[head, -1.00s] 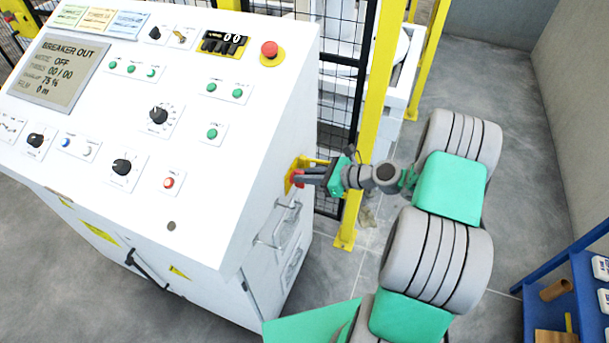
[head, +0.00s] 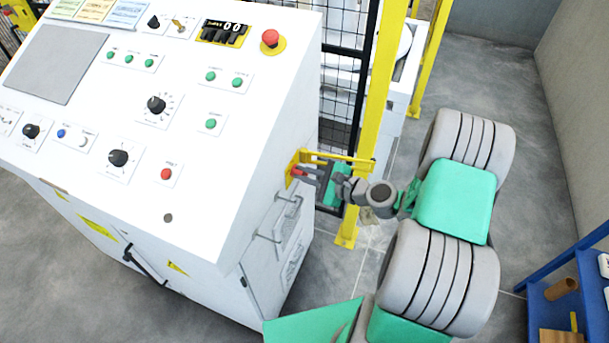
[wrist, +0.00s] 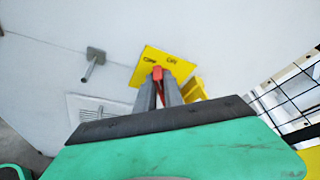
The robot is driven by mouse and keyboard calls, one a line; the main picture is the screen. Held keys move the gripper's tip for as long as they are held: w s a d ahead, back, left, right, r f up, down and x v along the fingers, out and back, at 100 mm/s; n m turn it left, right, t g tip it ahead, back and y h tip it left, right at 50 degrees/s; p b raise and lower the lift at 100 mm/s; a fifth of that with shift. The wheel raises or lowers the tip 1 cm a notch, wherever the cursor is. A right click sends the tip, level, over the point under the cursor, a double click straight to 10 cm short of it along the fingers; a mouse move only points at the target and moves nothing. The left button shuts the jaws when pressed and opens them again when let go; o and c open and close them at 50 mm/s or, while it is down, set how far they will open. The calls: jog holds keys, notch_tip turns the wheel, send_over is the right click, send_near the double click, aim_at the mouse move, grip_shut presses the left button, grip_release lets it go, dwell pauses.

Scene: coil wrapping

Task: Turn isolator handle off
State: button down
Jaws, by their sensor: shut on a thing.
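The isolator is a red handle (wrist: 157,73) on a yellow plate (wrist: 147,58) fixed to the side wall of the white console. The plate carries two small labels; the right one reads ON and the left one looks like OFF. My gripper (wrist: 160,84) is shut on the red handle, with one grey finger on each side of it. In the head view my gripper (head: 308,174) reaches the handle from the right, and the fingers hide part of it. The plate's yellow edge (head: 291,167) shows beside it.
The white console (head: 220,165) carries knobs, green buttons and a blank grey screen (head: 60,65). A yellow post (head: 374,100) and black mesh stand close to my wrist. A metal handle (head: 270,232) sticks out below the isolator. A blue shelf (head: 560,275) stands at the far right.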

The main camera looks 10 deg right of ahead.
jog(key=n+t+b, duration=0.1)
jog(key=n+b, duration=0.1)
jog(key=b, duration=0.2)
jog(key=f+n+t+b, duration=0.1)
jog(key=n+b, duration=0.2)
jog(key=b, duration=0.2)
jog(key=f+n+t+b, duration=0.1)
jog(key=n+b, duration=0.2)
jog(key=b, duration=0.2)
jog(key=shift+s+a+t, duration=0.25)
jog(key=shift+s+t, duration=0.15)
jog(key=shift+b, duration=0.3)
jog(key=shift+r, duration=0.1)
jog(key=c, duration=1.5)
grip_release()
jog(key=shift+o, duration=0.2)
